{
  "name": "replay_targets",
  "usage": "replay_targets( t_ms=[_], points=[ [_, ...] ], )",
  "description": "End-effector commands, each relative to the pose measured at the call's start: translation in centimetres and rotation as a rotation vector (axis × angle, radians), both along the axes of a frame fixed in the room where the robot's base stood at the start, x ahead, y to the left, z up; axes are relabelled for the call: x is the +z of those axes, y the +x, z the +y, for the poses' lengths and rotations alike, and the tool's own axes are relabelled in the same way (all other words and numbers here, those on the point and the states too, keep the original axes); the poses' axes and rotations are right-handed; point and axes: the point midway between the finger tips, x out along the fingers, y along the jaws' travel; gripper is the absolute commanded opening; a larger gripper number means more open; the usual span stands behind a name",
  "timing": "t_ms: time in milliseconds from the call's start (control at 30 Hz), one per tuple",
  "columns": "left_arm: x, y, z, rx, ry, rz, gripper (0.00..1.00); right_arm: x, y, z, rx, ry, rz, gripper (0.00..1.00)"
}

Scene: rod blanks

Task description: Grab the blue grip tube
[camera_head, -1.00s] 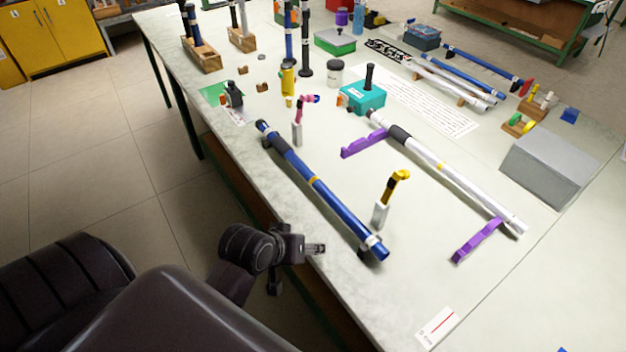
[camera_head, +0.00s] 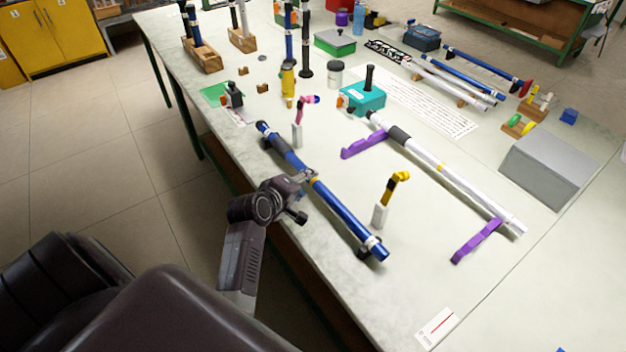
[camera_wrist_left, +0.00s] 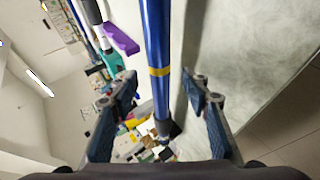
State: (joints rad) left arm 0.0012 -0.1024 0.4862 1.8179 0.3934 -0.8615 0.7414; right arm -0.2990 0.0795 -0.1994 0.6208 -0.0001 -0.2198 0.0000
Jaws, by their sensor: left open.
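The blue grip tube (camera_head: 336,205) lies along the near edge of the table, with dark and white parts near its ends and a yellow band. It stands in the wrist view as a long blue tube (camera_wrist_left: 156,40) with the yellow band (camera_wrist_left: 159,71). My left gripper (camera_head: 310,176) is at the tube's middle, over the table edge. In the wrist view its two fingers (camera_wrist_left: 160,92) are wide apart, one on each side of the tube. They do not touch it there. My right gripper is in neither view.
A white tube (camera_head: 450,172) rests on purple supports (camera_head: 476,241) to the right. A yellow-topped fitting (camera_head: 393,186) and a pink one (camera_head: 300,115) stand close to the blue tube. A teal box (camera_head: 362,97) and a grey box (camera_head: 550,165) stand further off.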

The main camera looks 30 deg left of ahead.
Motion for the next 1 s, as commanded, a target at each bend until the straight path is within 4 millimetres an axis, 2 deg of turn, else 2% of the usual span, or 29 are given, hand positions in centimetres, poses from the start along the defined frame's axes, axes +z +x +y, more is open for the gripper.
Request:
replay_targets(
  t_ms=[100,300,633,1000],
  points=[
    [-0.5,1.4,0.2,-0.001,-0.001,0.0,0.43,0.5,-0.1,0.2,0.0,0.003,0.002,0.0],
    [-1.7,2.9,0.3,-0.001,0.0,0.001,0.43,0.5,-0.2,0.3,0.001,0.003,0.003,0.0],
    [-1.9,3.1,0.3,-0.001,0.002,0.001,0.42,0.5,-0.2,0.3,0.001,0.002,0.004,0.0],
    [-1.9,3.1,0.4,-0.001,0.002,0.001,0.02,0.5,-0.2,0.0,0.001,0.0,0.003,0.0]
  ],
)
